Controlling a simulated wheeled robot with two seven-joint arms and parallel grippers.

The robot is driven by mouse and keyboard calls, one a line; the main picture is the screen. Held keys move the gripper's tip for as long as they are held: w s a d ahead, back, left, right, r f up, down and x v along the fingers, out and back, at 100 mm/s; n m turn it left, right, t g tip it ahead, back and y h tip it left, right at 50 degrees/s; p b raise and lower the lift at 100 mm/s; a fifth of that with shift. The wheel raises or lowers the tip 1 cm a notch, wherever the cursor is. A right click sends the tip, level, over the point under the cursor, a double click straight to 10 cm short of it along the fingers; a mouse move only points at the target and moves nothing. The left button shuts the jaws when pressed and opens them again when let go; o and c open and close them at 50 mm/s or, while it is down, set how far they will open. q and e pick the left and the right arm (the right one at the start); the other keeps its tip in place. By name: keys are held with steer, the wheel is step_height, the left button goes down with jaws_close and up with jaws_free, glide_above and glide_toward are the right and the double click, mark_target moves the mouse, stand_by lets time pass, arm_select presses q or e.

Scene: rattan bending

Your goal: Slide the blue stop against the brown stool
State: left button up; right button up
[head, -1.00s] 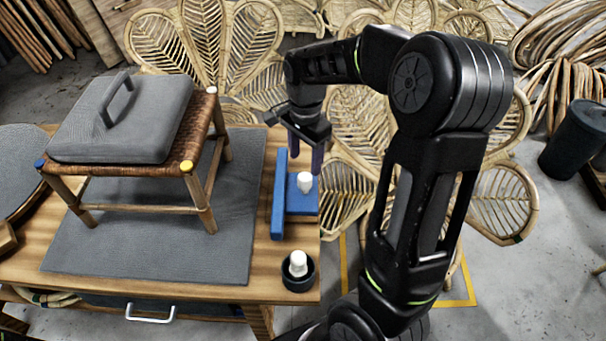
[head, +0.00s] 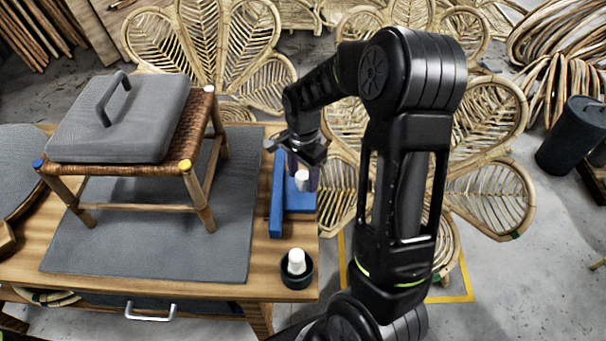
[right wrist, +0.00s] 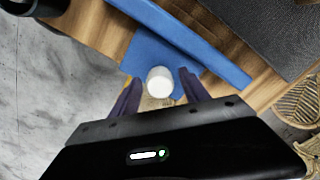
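The blue stop (head: 276,212) stands near the right edge of the wooden table. It has a long upright blue bar on its left and a blue base with a white knob (head: 302,181). The brown stool (head: 188,166) stands to its left on a grey mat, with a clear gap between stool and bar. My right gripper (head: 303,174) is low over the stop's base. In the right wrist view its open fingers (right wrist: 160,88) lie either side of the white knob, with gaps showing. The blue stop (right wrist: 200,45) lies beyond them. My left gripper is not in view.
A grey cushion with a handle (head: 120,120) lies on the stool. A black cup with a white knob (head: 297,268) sits at the table's front right corner. The grey mat (head: 150,250) is bare in front of the stool. Rattan panels stand behind the table.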

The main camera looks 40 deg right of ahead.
jaws_close()
stand_by(0.3)
stand_by(0.9)
